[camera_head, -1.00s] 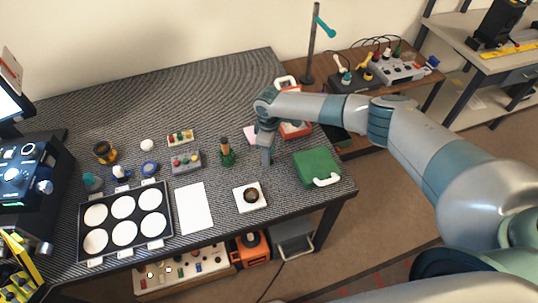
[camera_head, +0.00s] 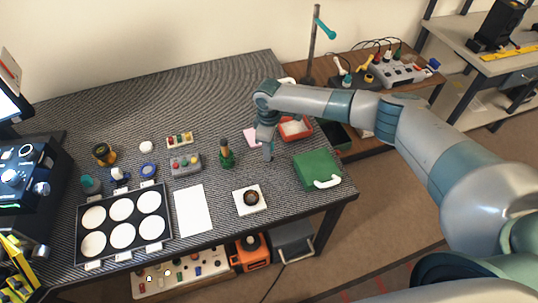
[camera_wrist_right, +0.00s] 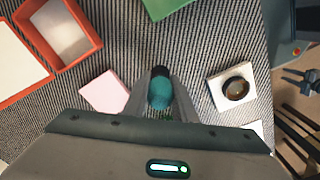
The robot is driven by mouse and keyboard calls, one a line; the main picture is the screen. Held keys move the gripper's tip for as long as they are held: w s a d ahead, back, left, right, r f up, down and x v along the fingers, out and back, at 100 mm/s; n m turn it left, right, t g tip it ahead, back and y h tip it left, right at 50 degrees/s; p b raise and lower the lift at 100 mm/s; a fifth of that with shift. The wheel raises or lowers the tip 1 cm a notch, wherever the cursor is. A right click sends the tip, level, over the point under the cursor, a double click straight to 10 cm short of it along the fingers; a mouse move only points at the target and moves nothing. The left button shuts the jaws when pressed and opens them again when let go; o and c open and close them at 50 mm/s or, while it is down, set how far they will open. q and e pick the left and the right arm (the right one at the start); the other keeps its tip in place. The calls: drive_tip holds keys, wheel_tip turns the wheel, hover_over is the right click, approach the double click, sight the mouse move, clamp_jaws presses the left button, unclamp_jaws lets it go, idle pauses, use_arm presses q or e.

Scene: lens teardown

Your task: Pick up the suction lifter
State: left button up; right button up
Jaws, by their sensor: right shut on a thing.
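My right gripper (camera_head: 267,154) hangs over the dark ribbed mat, between the pink pad and the green case. In the right wrist view its two fingers are shut on a teal, rounded thing with a black end (camera_wrist_right: 160,88), which looks like the suction lifter. In the head view the fingers hide most of it, and I cannot tell whether it touches the mat. My left gripper is not in view.
Close around the right gripper are a green bottle (camera_head: 226,157), a pink pad (camera_head: 251,138), a red tray (camera_head: 307,136), a green case (camera_head: 316,170) and a lens on a white pad (camera_head: 239,203). The back of the mat (camera_head: 190,95) is clear.

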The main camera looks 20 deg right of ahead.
drive_tip(key=s+d+r+b, duration=0.3)
drive_tip(key=s+d+r, duration=0.4)
drive_tip(key=s+r, duration=0.1)
drive_tip(key=shift+s+d, duration=0.25)
drive_tip(key=shift+s, duration=0.25)
